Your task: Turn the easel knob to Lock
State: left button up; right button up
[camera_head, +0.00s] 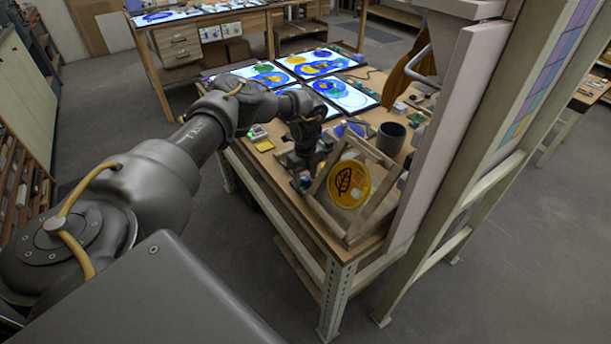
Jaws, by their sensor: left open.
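A wooden easel (324,207) stands at the near end of the workbench, leaning back. It holds a round yellow glass disc (349,184) with a dark leaf outline. My left gripper (303,182) points down beside the easel's left side, close to its frame. Its fingers are small and dark here, and they look apart with nothing clearly held between them. The easel knob cannot be made out; it may be hidden by my gripper or too small to see. I cannot tell whether the gripper touches the easel. My right gripper is not in view.
A dark grey cup (391,139) stands behind the easel. Light panels with coloured glass designs (322,63) lie farther back on the workbench (283,222). A yellow pad (264,145) lies left of my gripper. A tall pale frame (447,130) rises close on the right.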

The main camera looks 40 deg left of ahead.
pick_arm(q)
jog(key=c, duration=1)
jog(key=n+p, duration=0.1)
jog(key=n, duration=0.4)
jog(key=shift+r+n, duration=0.1)
jog(key=shift+n, duration=0.3)
jog(key=n+p, duration=0.2)
jog(key=n, duration=0.4)
jog(key=o, duration=1)
